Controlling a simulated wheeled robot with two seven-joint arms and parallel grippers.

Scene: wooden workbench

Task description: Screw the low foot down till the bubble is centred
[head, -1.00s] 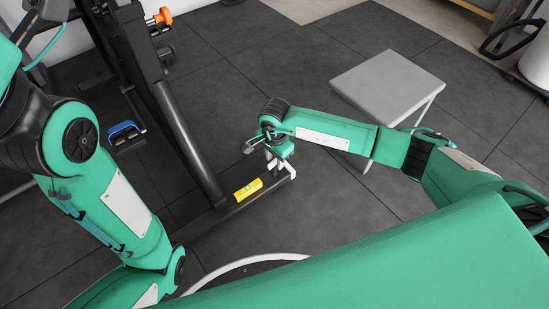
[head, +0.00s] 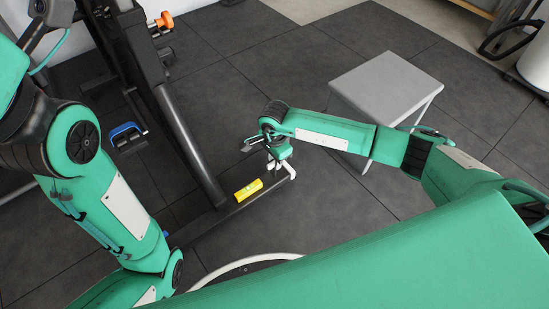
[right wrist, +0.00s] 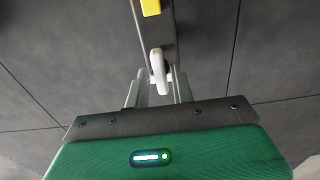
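A yellow spirit level (head: 249,190) lies on the dark floor bar (head: 215,226) of the exercise machine; its bubble is too small to read. Its end also shows at the top of the right wrist view (right wrist: 150,7). My right gripper (head: 280,172) points down at the bar's right end, its pale fingers apart. In the right wrist view a pale foot (right wrist: 158,72) at the bar's end stands between the fingers, with gaps visible beside it. My left arm is on the left; its gripper is out of sight.
The machine's dark slanted post (head: 188,145) rises left of the level. A blue-topped pedal (head: 126,133) and an orange knob (head: 163,19) are on the machine. A grey stool (head: 387,84) stands behind my right arm. Dark floor tiles are clear between them.

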